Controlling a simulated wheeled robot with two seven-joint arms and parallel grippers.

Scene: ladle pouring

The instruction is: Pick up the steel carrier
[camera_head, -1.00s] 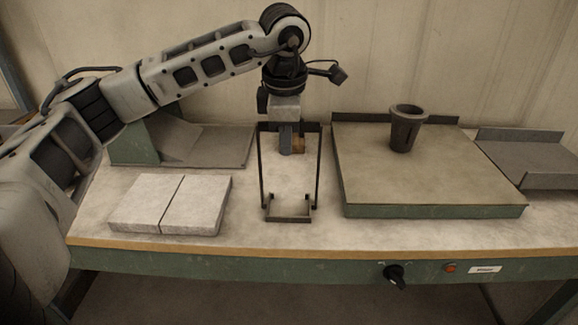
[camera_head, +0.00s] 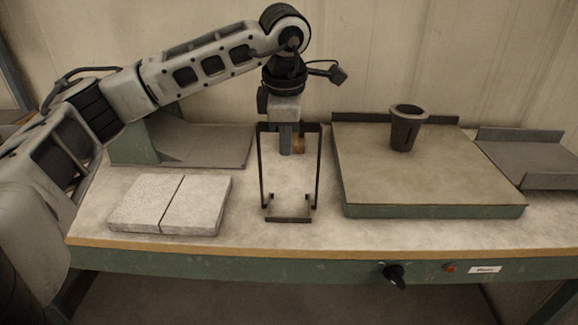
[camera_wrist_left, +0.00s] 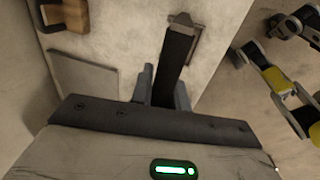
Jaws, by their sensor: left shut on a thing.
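The steel carrier (camera_head: 317,180) is a dark, tall, open frame with two thin uprights and a small square cradle at its foot. It stands upright in the middle of the table in the head view; I cannot tell whether its foot touches the tabletop. My left gripper (camera_head: 291,140) points down at the top of the carrier and is shut on it. In the left wrist view, a dark bar of the carrier (camera_wrist_left: 174,62) runs out from between the fingers of the left gripper (camera_wrist_left: 162,92). The fingers hide the exact grasp.
Two pale slabs (camera_head: 190,203) lie left of the carrier. A green-sided platform (camera_head: 420,185) with a dark cup (camera_head: 406,130) stands close on its right. A grey ramped stand (camera_head: 210,148) is behind left, a grey tray (camera_head: 530,160) far right. The table's front edge is clear.

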